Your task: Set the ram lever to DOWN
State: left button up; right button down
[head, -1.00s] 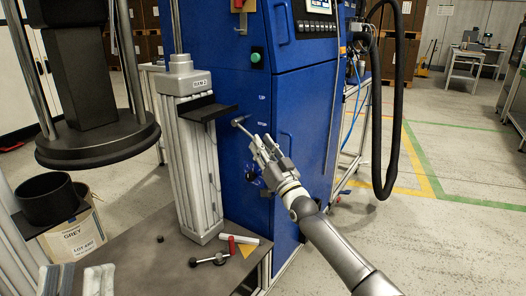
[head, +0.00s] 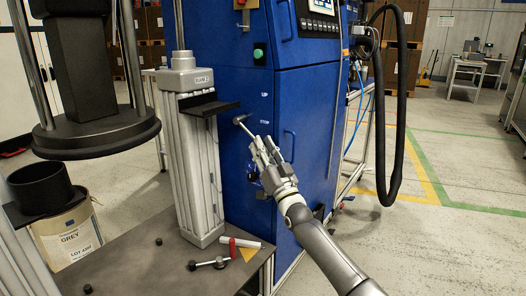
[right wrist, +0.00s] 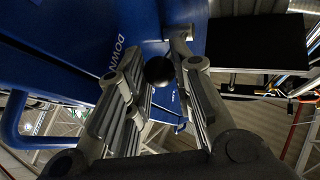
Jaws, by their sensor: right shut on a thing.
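The ram lever (head: 246,128) is a thin metal rod on the front of the blue cabinet. Its rod slants down and right from a dark hub to my right gripper (head: 264,150). In the right wrist view, its round black knob (right wrist: 159,70) sits between the fingers of my right gripper (right wrist: 160,85), which is shut on it. The label DOWN (right wrist: 125,50) shows on the blue panel beside the fingers. In the head view, the UP mark (head: 264,94) and a mark below it (head: 263,121) are visible right of the lever. My left gripper is out of view.
A grey ram column (head: 195,150) with a black shelf (head: 208,106) stands left of the lever. A black hose (head: 395,130) hangs at the right. Floor at the right is open.

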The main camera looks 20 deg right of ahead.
jog(key=shift+f, duration=0.2)
dwell(0.4)
jog(key=c, duration=1.5)
grip_release()
jog(key=shift+r, duration=0.1)
jog(key=v, duration=1.2)
